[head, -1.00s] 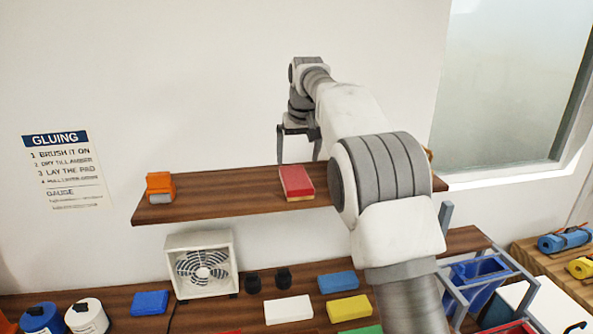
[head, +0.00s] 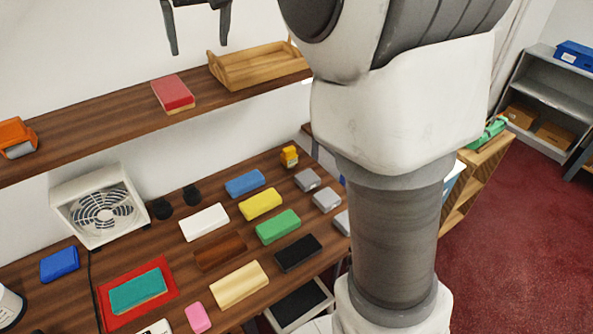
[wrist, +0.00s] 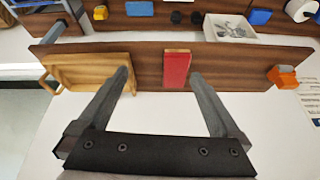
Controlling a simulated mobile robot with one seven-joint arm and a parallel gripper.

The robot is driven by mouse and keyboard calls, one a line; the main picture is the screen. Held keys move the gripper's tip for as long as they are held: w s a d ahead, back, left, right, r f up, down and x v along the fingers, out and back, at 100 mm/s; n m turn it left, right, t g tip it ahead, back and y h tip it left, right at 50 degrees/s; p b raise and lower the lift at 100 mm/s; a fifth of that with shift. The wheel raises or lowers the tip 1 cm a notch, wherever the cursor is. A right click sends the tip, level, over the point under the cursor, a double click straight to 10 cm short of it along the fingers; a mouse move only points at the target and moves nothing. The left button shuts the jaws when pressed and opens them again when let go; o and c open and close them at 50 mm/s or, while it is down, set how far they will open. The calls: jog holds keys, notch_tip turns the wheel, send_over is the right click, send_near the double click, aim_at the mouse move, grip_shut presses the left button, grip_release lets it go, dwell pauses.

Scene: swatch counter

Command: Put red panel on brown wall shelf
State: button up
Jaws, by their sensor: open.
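The red panel (head: 173,94) lies flat on the brown wall shelf (head: 103,122), its red face up and a tan layer showing along its edge. In the wrist view the red panel (wrist: 177,69) rests on the shelf (wrist: 220,68), between and beyond my fingertips. My gripper (wrist: 158,76) is open and empty. In the head view my gripper (head: 199,48) hangs above the shelf, clear of the panel, with its fingers pointing down.
A wooden tray (head: 256,68) stands right of the panel on the shelf, and an orange tool (head: 17,137) lies at left. Below, the counter (head: 85,277) holds a white fan (head: 99,205) and several colored pads. Shelf room is bare on both sides of the panel.

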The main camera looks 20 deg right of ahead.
jog(key=s+d+f, duration=0.2)
jog(key=s+f, duration=0.2)
jog(key=s, duration=0.6)
jog(key=s+d+f, duration=0.2)
jog(key=s+f, duration=0.2)
jog(key=s, duration=0.6)
jog(key=s+d+f+m, duration=0.1)
jog(key=s+f, duration=0.3)
jog(key=s, duration=0.6)
jog(key=shift+d+f+t+h, duration=0.3)
jog(key=shift+d+h, duration=0.1)
jog(key=shift+d, duration=0.3)
jog(key=shift+f, duration=0.1)
